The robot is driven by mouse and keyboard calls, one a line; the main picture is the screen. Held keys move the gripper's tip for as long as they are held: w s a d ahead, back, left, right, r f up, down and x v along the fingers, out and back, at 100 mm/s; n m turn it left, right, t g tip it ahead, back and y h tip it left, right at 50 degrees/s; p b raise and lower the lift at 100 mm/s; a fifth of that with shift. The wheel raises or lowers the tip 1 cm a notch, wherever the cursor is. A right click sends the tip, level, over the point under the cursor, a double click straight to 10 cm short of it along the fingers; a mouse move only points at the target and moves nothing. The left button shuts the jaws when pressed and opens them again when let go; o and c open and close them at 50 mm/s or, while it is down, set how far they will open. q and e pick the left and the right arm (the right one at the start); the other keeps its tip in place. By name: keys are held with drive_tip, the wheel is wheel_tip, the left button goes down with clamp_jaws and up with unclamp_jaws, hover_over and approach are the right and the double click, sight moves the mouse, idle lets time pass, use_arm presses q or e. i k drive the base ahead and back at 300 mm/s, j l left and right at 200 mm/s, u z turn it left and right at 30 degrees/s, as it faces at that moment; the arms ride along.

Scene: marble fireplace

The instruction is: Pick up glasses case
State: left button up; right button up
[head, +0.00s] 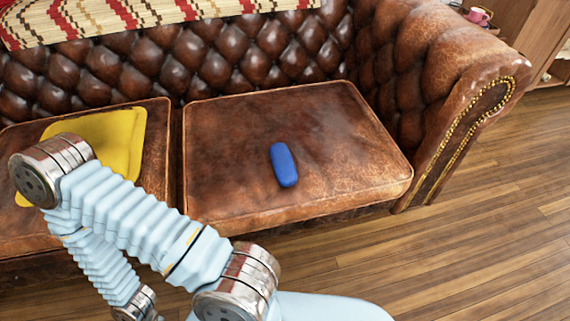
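The blue glasses case (284,165) lies on the right seat cushion (230,150) of a brown leather sofa. It is a rounded, elongated shape, with its long side running roughly front to back. Nothing touches or covers it. My arm links fill the lower left of the head view, in front of the sofa and left of the case. No gripper fingers show in this view.
A yellow pillow (120,135) lies on the left seat cushion, partly behind my arm. A patterned blanket (150,15) hangs over the backrest. The sofa's armrest (465,110) rises at right. Wooden floor (480,230) is clear at right. A pink cup (478,15) stands far back.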

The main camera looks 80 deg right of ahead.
sight(284, 169)
drive_tip(key=j+z, duration=0.1)
drive_tip(key=z, duration=4.25)
